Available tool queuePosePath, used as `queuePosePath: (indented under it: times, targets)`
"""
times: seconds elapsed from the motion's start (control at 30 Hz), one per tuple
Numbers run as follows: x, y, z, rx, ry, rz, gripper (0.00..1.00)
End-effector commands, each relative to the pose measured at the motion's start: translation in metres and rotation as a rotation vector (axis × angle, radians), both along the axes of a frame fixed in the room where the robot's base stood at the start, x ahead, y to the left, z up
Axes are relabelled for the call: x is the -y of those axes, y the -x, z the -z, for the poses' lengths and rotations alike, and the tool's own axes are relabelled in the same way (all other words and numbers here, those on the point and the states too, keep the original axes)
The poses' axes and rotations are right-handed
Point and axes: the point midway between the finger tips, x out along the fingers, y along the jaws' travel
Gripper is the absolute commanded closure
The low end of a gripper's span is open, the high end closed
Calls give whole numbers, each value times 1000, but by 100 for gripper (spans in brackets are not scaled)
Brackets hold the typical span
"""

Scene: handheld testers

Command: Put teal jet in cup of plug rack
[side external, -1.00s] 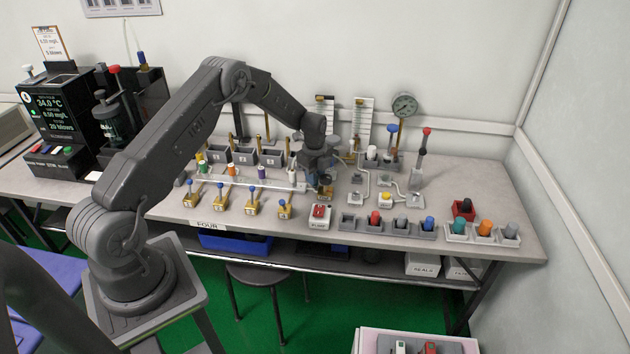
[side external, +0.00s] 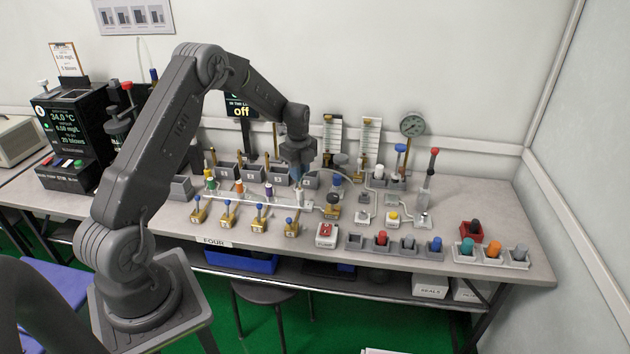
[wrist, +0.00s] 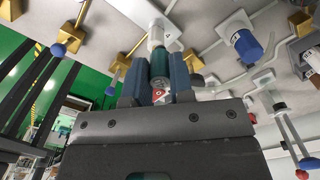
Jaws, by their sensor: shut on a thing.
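My gripper (side external: 297,170) is raised over the right end of the pale manifold bar (side external: 230,192), close above a white plug (side external: 299,198). In the wrist view, its two blue-grey fingers (wrist: 157,82) are shut on the teal jet (wrist: 160,64), a short dark teal cylinder. A white cylindrical part shows just beyond the jet; I cannot tell whether they touch. The jet is too small to make out in the side view. A grey rack at the front holds red, grey and blue plugs, with an empty cup (side external: 354,241) at its left end. Another rack (side external: 491,260) holds teal, orange and grey plugs.
Brass valves with blue knobs (side external: 260,218) line the bench front. A red-topped switch box (side external: 326,233), a brass block (side external: 333,212) and a tall red-topped syringe (side external: 426,188) stand to the right. Dark bins (side external: 253,172) stand behind the bar.

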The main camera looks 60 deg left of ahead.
Motion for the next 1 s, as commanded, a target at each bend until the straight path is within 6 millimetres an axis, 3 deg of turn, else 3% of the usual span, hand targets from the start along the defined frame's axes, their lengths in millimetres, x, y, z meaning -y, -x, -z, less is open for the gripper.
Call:
queuePosePath:
  times: [0.3, 0.4, 0.47, 0.8, 1.0]
  targets:
    - [-27, 31, -25, 0, 0, -1, 100]
    - [-24, 35, -29, -1, 0, 15, 100]
    - [-14, 34, -31, 0, 0, 44, 100]
    - [96, 28, -39, 0, -2, 328, 100]
    - [127, 26, -34, -2, -1, 396, 100]
